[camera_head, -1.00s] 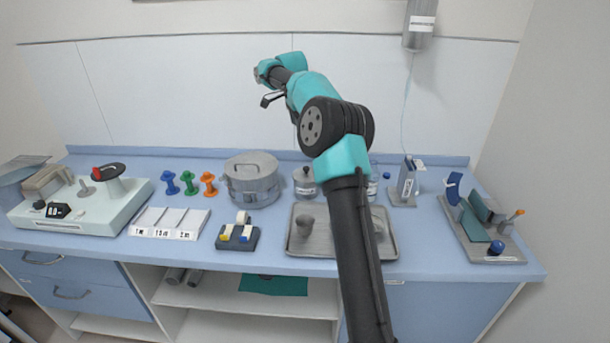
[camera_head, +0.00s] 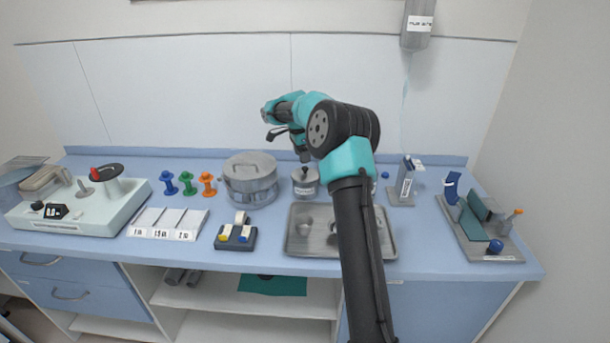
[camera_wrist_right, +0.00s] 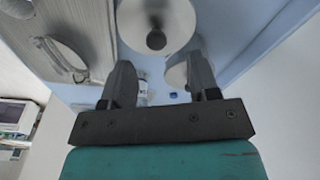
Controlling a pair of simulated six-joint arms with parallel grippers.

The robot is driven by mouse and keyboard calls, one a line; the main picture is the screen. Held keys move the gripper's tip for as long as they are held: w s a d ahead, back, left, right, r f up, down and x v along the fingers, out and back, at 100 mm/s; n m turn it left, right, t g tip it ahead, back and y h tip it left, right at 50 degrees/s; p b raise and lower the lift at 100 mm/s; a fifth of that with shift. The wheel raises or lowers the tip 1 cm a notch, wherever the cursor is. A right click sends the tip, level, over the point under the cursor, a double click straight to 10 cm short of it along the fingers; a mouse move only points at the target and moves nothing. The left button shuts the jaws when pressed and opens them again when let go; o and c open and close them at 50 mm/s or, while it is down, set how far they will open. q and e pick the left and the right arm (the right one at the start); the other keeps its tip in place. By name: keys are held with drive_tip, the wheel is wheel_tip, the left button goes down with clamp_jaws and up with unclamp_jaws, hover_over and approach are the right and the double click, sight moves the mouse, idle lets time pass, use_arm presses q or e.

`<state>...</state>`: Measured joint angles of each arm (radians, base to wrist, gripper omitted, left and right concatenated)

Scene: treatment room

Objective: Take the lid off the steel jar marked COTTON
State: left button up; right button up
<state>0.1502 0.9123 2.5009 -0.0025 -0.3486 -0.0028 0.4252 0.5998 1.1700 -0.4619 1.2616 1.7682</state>
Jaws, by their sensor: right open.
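A small steel jar (camera_head: 305,185) with a dark-knobbed lid stands behind the metal tray. It has a label that is too small to read. In the right wrist view its round lid (camera_wrist_right: 135,14) and dark knob (camera_wrist_right: 156,40) lie just beyond the fingers. My right gripper (camera_head: 288,147) is open and empty, above and a little left of the jar in the head view, apart from it. The wrist view shows its two spread fingers (camera_wrist_right: 160,75). A second round lid (camera_wrist_right: 177,74) is partly behind one finger. My left gripper is not in view.
A large lidded steel pot (camera_head: 250,182) stands left of the jar.

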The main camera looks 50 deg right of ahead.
sight(305, 167)
drive_tip(key=shift+s+d+f, duration=0.1)
drive_tip(key=shift+s+f, duration=0.1)
drive_tip(key=shift+f, duration=1.1)
drive_tip(key=shift+s+d+f, duration=0.1)
drive_tip(key=shift+s+f, duration=0.1)
drive_tip(key=shift+f, duration=1.1)
drive_tip(key=c, duration=1)
drive_tip(key=shift+r, duration=0.2)
drive_tip(key=shift+r, duration=1.65)
drive_tip(key=s+a+r, duration=0.1)
drive_tip(key=s+a, duration=0.9)
drive_tip(key=a, duration=0.2)
drive_tip(key=shift+s+r, duration=0.2)
drive_tip(key=shift+s, duration=0.1)
